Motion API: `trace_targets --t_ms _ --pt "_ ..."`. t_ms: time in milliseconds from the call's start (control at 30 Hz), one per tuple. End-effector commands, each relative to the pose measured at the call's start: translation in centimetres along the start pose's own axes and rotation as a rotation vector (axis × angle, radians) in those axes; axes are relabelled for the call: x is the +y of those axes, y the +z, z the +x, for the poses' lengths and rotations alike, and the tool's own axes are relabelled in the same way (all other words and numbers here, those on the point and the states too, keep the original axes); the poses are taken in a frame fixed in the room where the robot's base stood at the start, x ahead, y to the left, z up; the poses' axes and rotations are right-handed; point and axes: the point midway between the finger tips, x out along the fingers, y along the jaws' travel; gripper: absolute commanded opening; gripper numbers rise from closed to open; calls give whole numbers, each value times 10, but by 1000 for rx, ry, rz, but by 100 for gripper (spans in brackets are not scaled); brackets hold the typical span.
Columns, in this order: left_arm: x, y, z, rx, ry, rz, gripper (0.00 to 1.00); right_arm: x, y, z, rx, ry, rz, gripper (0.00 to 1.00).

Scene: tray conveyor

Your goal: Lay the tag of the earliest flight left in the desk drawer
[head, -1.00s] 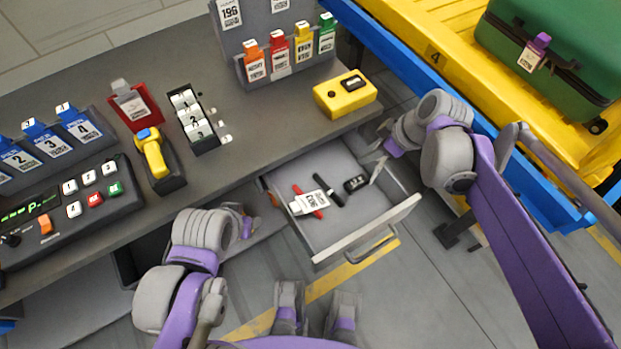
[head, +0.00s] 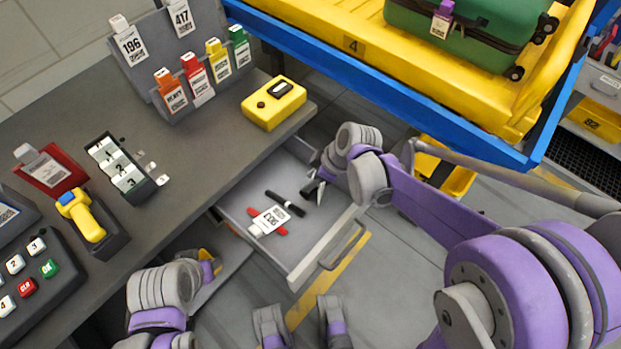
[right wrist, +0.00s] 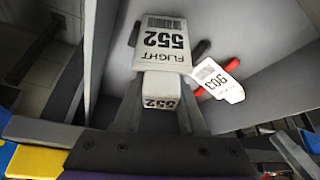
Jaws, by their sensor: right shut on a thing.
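My right gripper (right wrist: 160,110) is shut on a white tag reading FLIGHT 552 (right wrist: 162,45). In the right wrist view the tag extends forward from the fingers, above the floor of the open desk drawer (right wrist: 270,30). In the head view my right gripper (head: 316,186) is over the right part of the drawer (head: 240,205); the held tag is hard to make out there. Another white tag, reading 903 (right wrist: 215,80), lies in the drawer across a red pen, also in the head view (head: 268,220). My left gripper (head: 206,270) is low beside the desk, its fingers unclear.
A black marker (head: 285,203) lies in the drawer beside the tag. The desk carries a rack with coloured tags (head: 205,75), a yellow box (head: 274,103), a flip counter (head: 120,165) and a yellow scanner (head: 82,215). A blue-edged conveyor (head: 400,95) with a green suitcase (head: 480,30) stands behind.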

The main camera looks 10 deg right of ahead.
Motion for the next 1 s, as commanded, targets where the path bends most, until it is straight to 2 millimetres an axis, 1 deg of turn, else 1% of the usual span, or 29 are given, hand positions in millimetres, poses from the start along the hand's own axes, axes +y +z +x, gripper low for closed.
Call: trace_targets --t_ms 300,333,400,500,733,833,933,1000 --pt "0 1 2 -1 0 0 50 0 1 3 0 0 0 0" --pt "0 1 2 -1 0 0 50 0 1 3 0 0 0 42" --pt "0 1 2 -1 0 0 50 0 1 2 0 0 0 54" --pt "0 1 2 -1 0 0 50 0 1 2 0 0 0 70" --pt "0 1 1 0 0 0 50 0 1 2 0 0 0 70" --pt "0 -1 -2 1 0 0 50 0 -1 -3 0 0 0 70" --pt "0 -2 -4 2 0 0 50 0 -1 -15 0 1 2 70" --pt "0 -4 -8 3 0 0 50 0 0 -29 -1 1 3 70"
